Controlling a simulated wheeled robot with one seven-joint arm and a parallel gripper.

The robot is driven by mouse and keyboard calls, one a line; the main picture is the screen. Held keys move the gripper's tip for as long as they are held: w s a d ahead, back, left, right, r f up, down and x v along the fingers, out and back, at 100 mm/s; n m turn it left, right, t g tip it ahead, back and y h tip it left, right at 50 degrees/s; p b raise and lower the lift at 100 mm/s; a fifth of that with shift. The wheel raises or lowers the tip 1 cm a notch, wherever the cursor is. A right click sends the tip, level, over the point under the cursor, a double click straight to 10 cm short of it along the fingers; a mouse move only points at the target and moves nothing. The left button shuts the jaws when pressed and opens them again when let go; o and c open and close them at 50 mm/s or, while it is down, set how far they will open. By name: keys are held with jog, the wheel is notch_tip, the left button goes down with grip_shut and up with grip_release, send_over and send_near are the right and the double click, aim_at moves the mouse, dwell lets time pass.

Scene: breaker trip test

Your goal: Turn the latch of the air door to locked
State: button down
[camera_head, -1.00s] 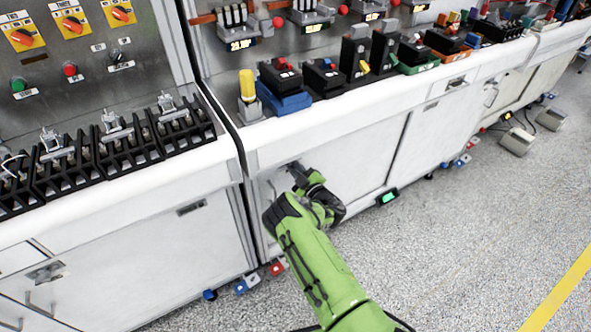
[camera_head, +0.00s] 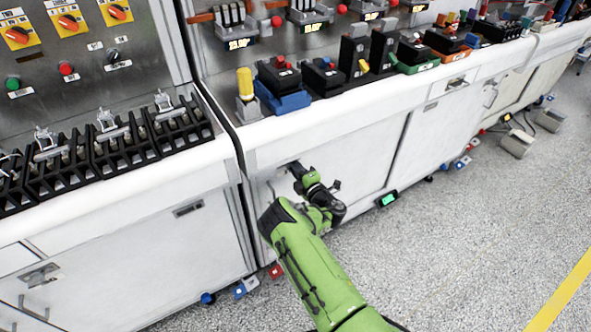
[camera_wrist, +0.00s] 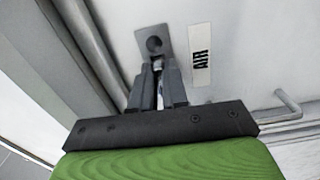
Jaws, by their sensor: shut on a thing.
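The air door (camera_head: 345,163) is a white cabinet panel below the bench top. In the wrist view a label reading AIR (camera_wrist: 201,54) is on it. The latch (camera_wrist: 153,42) is a grey metal plate with a round dark pivot, left of the label. My gripper (camera_wrist: 158,75) is at the latch, its two dark fingers close together around a small light metal part below the pivot. The fingers hide most of that part, so I cannot read the latch's position. In the head view my gripper (camera_head: 294,168) reaches the upper left of the door.
A bent metal handle (camera_wrist: 285,104) sticks out right of the gripper in the wrist view. A vertical frame edge (camera_wrist: 88,45) runs close on the left. The bench edge (camera_head: 330,112) overhangs above, carrying several devices. The speckled floor (camera_head: 470,240) is open at right.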

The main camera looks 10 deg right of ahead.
jog(key=shift+f+n, duration=0.1)
jog(key=shift+n, duration=0.3)
jog(key=c, duration=1.1)
grip_release()
jog(key=shift+c, duration=0.2)
jog(key=p+v, duration=1.5)
jog(key=p, duration=0.1)
jog(key=shift+s, duration=0.35)
jog(key=shift+d, duration=0.15)
